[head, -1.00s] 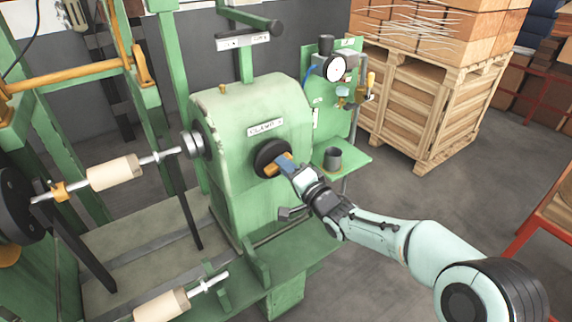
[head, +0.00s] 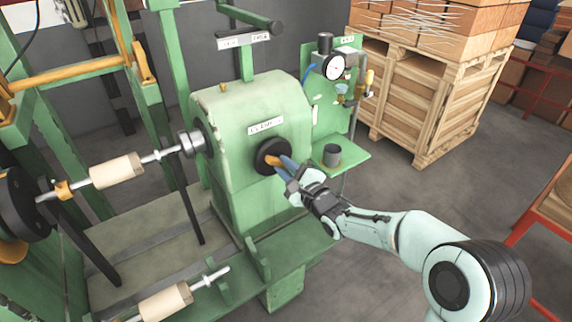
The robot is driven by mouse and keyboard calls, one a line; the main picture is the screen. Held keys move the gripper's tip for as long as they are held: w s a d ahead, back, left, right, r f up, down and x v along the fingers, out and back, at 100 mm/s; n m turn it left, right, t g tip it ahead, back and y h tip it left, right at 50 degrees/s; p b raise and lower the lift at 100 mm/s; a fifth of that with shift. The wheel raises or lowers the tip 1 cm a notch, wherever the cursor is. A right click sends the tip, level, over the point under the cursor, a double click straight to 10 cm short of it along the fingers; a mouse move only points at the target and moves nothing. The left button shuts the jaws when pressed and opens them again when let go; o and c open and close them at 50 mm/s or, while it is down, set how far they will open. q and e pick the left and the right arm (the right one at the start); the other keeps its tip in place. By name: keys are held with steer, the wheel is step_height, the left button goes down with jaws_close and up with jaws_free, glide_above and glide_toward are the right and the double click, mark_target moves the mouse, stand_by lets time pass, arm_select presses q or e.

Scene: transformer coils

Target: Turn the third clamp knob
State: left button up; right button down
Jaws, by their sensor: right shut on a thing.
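A round black clamp knob (head: 271,151) sits on the front of the green machine housing (head: 236,120), under a white label plate (head: 266,126) whose lettering is too blurred to read fully. An orange grip piece (head: 274,160) crosses the knob's face. My right gripper (head: 283,163) reaches in from the right with its fingers at the knob, shut on the orange grip. The blue finger pads partly hide the grip and the knob's lower right. My left gripper is not in view.
A spindle with a pale wooden core (head: 117,171) lies left of the housing, and another core (head: 166,301) is lower down. A green shelf with a dark cup (head: 332,155) and a gauge (head: 333,67) stand behind my right gripper. A wooden crate (head: 430,105) stands at the back right.

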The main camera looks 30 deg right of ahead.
steer(key=m, duration=0.3)
steer(key=m+p, duration=0.1)
steer(key=m, duration=0.2)
steer(key=shift+a+f+m, duration=0.15)
steer(key=shift+a+m, duration=0.05)
steer(key=shift+m, duration=0.2)
stand_by(0.4)
steer(key=c, duration=1)
jaws_free()
steer(key=shift+c, duration=0.2)
steer(key=shift+s, duration=0.1)
steer(key=s+d, duration=0.1)
steer(key=s, duration=1.2)
steer(key=shift+s, duration=0.15)
